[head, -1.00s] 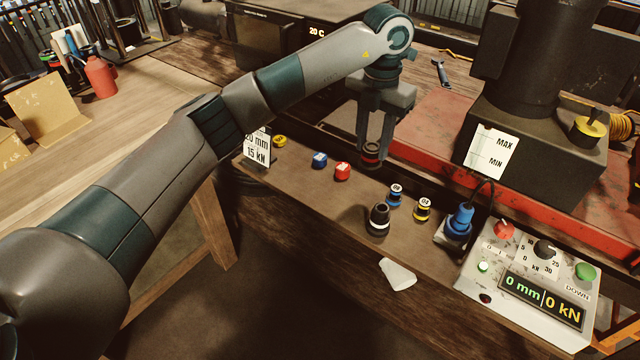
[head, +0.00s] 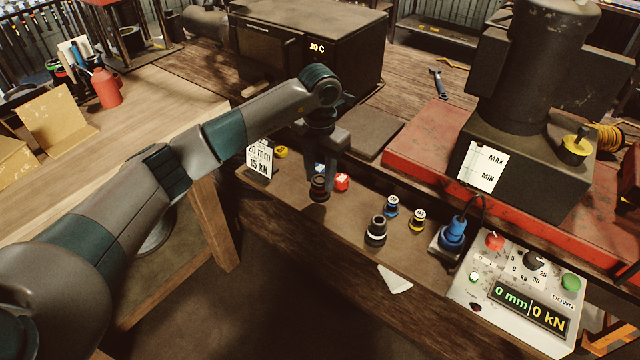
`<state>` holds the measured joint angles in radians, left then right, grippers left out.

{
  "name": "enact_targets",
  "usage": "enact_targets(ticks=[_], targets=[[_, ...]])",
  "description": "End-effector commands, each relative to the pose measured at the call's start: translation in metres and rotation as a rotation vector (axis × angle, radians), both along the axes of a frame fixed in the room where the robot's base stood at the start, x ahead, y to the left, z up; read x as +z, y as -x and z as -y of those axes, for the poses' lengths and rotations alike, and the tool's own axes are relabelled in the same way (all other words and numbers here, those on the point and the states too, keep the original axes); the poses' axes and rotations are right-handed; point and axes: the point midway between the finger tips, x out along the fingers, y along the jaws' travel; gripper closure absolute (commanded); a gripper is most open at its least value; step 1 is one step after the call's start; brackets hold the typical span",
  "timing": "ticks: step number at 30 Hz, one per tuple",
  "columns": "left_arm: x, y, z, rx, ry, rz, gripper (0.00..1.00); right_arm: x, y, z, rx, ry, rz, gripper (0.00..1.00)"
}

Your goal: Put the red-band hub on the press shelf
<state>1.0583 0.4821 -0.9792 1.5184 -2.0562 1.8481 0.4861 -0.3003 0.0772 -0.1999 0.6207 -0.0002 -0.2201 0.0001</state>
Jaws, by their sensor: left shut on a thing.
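My left gripper (head: 320,182) points down and is shut on the dark red-band hub (head: 319,190), over the left half of the brown wooden shelf (head: 345,222) in front of the press (head: 520,110). The hub looks upright; its band is hardly visible now, partly hidden by the fingers. I cannot tell whether its bottom touches the shelf. A black hub with a pale band (head: 376,231) stands apart to its right. My right gripper is not in view.
A red-topped piece (head: 342,182) is close beside the held hub. A blue piece (head: 391,206) and a yellow piece (head: 417,219) stand further right. A sign (head: 260,158) stands at the left, the control box (head: 520,295) at the right. A white scrap (head: 395,279) lies at the front edge.

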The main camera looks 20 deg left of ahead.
Motion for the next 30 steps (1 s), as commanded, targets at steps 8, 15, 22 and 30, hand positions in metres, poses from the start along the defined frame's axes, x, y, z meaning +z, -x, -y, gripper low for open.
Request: enact_targets(ticks=[8,15,22,30], targets=[[-0.001,0.000,0.000,0.001,0.000,0.001,1.00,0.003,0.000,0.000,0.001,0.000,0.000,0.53],[-0.025,0.000,0.000,0.001,0.000,-0.002,1.00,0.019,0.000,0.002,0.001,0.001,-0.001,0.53],[-0.039,-0.001,0.001,-0.001,0.001,0.002,1.00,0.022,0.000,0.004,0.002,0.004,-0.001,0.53],[-0.041,-0.001,0.000,0.000,0.000,0.002,1.00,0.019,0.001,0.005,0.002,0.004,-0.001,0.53]])
